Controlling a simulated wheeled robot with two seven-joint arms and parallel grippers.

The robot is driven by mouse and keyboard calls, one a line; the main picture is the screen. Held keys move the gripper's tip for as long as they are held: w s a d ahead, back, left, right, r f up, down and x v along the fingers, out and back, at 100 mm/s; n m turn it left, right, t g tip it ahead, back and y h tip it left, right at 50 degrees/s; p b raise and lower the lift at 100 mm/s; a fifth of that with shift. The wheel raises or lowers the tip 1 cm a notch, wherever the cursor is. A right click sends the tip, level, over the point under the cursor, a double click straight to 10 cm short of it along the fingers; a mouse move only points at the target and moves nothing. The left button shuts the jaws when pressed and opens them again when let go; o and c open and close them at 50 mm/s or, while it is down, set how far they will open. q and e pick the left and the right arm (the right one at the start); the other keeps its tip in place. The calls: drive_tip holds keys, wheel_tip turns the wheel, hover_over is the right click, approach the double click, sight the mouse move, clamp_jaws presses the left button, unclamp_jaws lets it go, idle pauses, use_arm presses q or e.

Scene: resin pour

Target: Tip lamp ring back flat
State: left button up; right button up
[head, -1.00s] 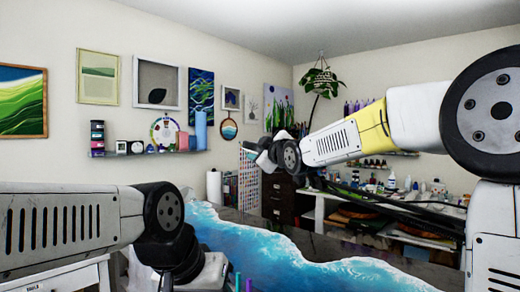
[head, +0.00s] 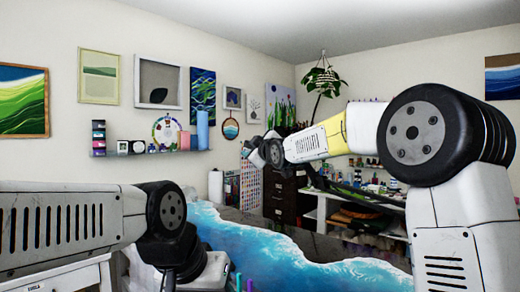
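I cannot make out a lamp ring in the head view. My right gripper (head: 252,148) is at the far end of my raised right arm, in front of the back wall and the dark drawers. It is small and seen from behind, so I cannot tell whether its fingers are open or shut. My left arm comes in low at the left and bends down at the bottom edge. Its gripper is out of view.
A blue and white wave-patterned resin surface (head: 270,246) lies below my arms on a dark table. Dark drawers (head: 281,195) and a cluttered white shelf unit (head: 350,212) stand behind. A paper roll (head: 215,186) stands at the back left. The air between my arms is clear.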

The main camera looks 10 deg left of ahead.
clamp_jaws()
idle(1.2)
